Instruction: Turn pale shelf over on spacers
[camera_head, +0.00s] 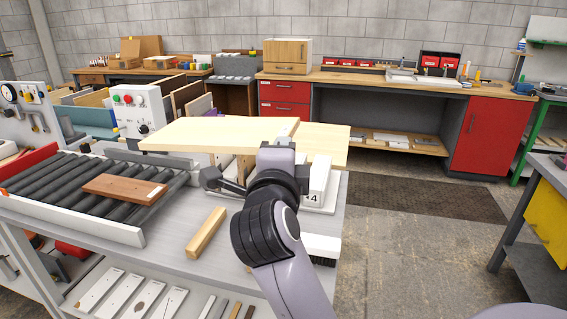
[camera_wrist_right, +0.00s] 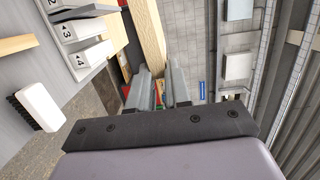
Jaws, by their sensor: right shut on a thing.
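The pale shelf (camera_head: 215,132) is a flat light-wood board, raised above the bench and lying roughly level in the head view. My right gripper (camera_wrist_right: 159,78) is shut on its near edge; the shelf (camera_wrist_right: 149,32) runs away between the fingers in the right wrist view. My right wrist hides part of the near edge in the head view. A pale wooden bar, probably a spacer (camera_head: 205,234), lies on the grey bench (camera_head: 165,238) in front of the shelf. Other supports under the shelf are mostly hidden. My left gripper is not in view.
A white numbered rack (camera_head: 316,186) stands right beside my wrist. A white brush (camera_head: 322,247) lies at the bench's right edge. A roller conveyor (camera_head: 60,190) with a brown board (camera_head: 124,188) is at left. A control box (camera_head: 143,112) stands behind.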

